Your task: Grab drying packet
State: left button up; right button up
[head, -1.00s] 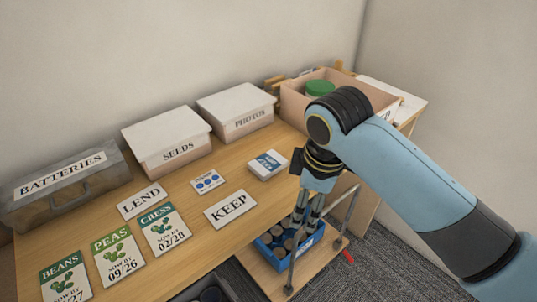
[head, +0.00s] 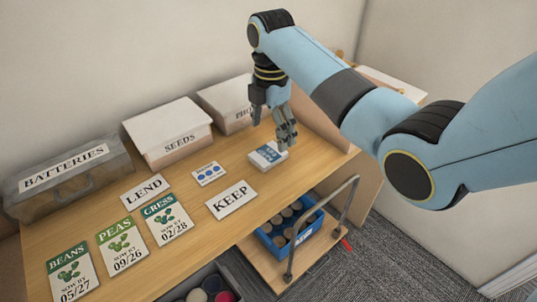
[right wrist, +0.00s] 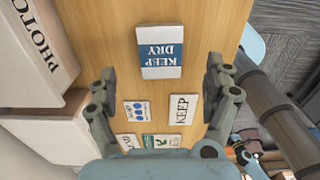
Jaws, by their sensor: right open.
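The drying packet (head: 266,156), a white block with a blue band, lies flat on the wooden table right of the small card with blue dots. In the right wrist view the packet (right wrist: 160,50) reads KEEP DRY, upside down, and lies beyond the fingertips, between their lines. My right gripper (head: 284,140) hangs above the packet's right end, pointing down, its fingers partly overlapping the packet in the head view. It also shows in the right wrist view (right wrist: 162,85), with the two fingers wide apart and nothing between them. My left gripper is out of view.
The dotted card (head: 208,174), KEEP label (head: 231,200), LEND label (head: 144,189) and several seed packets lie on the table. The SEEDS box (head: 166,125) and PHOTOS box (head: 222,95) stand behind. A trolley with a blue crate (head: 285,252) stands below the table's front edge.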

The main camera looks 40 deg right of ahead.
aim_at(268, 153)
jog(key=f, duration=0.6)
jog(key=shift+a+p, duration=0.35)
jog(key=shift+c, duration=0.2)
jog(key=c, duration=1.2)
jog(key=shift+r, duration=0.1)
